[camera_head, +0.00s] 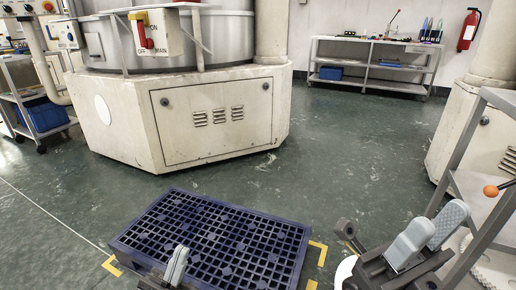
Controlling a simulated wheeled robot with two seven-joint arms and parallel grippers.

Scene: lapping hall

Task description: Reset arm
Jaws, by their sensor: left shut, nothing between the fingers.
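My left gripper (177,265) is at the bottom of the head view, in front of the dark blue plastic pallet. Its two grey fingers are together and nothing shows between them. My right gripper (428,235) is at the lower right, between the pallet and a metal cart. Its two light grey fingers stand apart, with nothing seen between them. Most of both arms lies outside the picture.
The grid-topped pallet (215,232) lies on the green floor within yellow corner marks. A large machine (220,120) stands behind it. The metal cart (478,190) is close on the right. A workbench (375,62) stands at the back; floor before it is clear.

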